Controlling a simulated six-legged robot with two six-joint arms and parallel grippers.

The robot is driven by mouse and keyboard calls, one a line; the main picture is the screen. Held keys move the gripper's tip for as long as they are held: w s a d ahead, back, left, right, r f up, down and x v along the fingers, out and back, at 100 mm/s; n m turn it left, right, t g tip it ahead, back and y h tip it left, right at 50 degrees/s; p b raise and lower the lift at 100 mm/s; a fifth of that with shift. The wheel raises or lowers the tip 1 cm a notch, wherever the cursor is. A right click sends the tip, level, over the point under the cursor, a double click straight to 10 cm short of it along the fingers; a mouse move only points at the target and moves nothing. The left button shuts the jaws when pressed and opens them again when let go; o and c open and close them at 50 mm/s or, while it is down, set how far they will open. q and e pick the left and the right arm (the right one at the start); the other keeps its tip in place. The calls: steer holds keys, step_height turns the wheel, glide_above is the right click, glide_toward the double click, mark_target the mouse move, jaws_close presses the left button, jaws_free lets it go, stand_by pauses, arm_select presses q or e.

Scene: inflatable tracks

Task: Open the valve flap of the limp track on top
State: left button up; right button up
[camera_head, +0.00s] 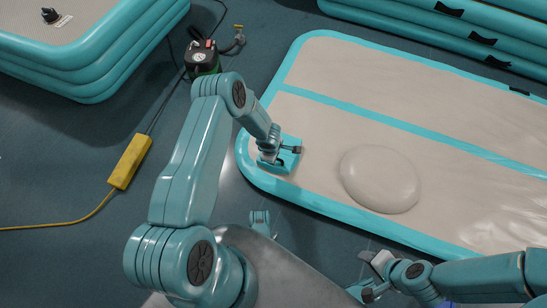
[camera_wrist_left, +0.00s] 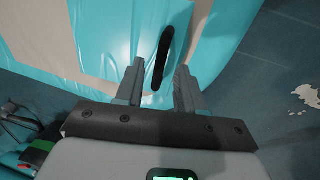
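The limp track (camera_head: 330,105) is beige with teal borders and a rounded bulge (camera_head: 380,180) in its surface. My left gripper (camera_head: 292,155) is over its near left corner in the head view. My left gripper's two fingers (camera_wrist_left: 158,80) are apart, one on each side of the strip's lower end, with nothing seen held.
A pump (camera_head: 202,57) with a gauge and hose stands on the floor behind my left arm. A yellow power block (camera_head: 130,162) and cable lie to the left. An inflated track stack (camera_head: 110,60) is at upper left. Another stack (camera_head: 440,35) with black handles is at upper right.

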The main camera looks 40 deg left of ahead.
arm_select(q)
jaws_close()
stand_by(1.5)
